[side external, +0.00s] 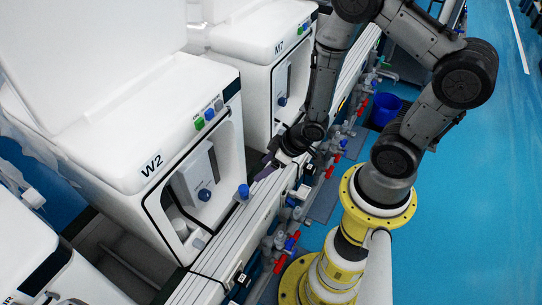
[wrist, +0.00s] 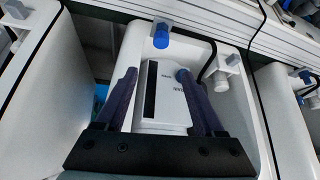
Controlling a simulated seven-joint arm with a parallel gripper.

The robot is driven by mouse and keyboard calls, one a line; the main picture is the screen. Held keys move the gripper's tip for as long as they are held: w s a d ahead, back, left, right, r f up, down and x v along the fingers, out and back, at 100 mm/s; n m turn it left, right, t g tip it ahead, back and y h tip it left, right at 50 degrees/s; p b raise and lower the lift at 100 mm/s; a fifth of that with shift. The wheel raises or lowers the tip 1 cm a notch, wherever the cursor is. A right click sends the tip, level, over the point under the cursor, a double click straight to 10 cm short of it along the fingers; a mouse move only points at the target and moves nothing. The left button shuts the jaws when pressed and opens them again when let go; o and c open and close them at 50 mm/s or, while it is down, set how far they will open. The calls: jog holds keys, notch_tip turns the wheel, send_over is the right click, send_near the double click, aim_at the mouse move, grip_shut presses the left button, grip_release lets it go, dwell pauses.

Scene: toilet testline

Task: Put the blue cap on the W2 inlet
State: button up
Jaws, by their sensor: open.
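The white W2 machine (side external: 150,140) stands at the left of the side view with its front recess open. A blue cap (side external: 243,191) is on the pale rail in front of that recess; a blue cap with a pale part beside it also shows at the top of the wrist view (wrist: 161,38). Inside the recess is a white box with a round blue piece (side external: 205,195) on it. I cannot tell which fitting is the inlet. My gripper (side external: 268,166) is above the rail, right of the cap. In the wrist view its dark fingers (wrist: 157,76) are apart with nothing held between them.
The M7 machine (side external: 262,50) stands behind W2. Red and blue valves (side external: 290,243) line the rail's lower side. A blue bucket (side external: 385,108) is on the blue floor. A white fitting (wrist: 222,78) sits right of my fingers.

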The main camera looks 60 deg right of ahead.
notch_tip(320, 180, up, 17)
jog(key=d+m+h, duration=0.1)
jog(key=d+h, duration=0.1)
jog(key=d, duration=0.1)
jog(key=s+a+r+m, duration=0.1)
jog(key=s+a+r, duration=0.2)
jog(key=s+r, duration=0.9)
jog(key=shift+s+r+g+y, duration=0.35)
jog(key=shift+s+g+y, duration=0.05)
jog(key=shift+s, duration=0.15)
